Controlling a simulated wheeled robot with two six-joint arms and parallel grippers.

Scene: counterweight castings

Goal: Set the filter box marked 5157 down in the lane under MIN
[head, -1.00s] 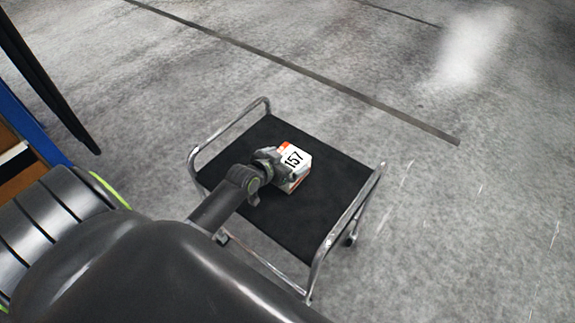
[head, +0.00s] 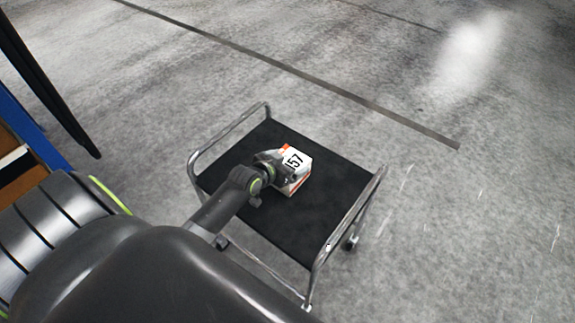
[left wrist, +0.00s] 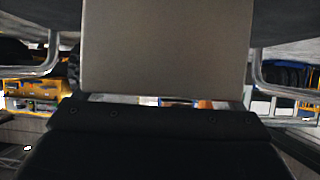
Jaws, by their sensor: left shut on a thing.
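The white filter box (head: 298,168) with orange edges shows black digits reading "157"; any digit before them is hidden by my gripper. My left gripper (head: 279,167) is shut on the box's left side, over the black deck of a cart. I cannot tell whether the box rests on the deck or is held just above it. In the left wrist view a plain beige-grey face of the box (left wrist: 165,48) fills the top middle. The MIN mark and its lane are not in view. My right gripper is not in view.
The cart (head: 315,215) has a black deck and chrome rails at its left and right ends. Bare grey concrete floor (head: 470,230) lies right of it and behind it. A dark strip crosses the floor behind. A blue-edged wooden unit (head: 22,130) stands at the left edge.

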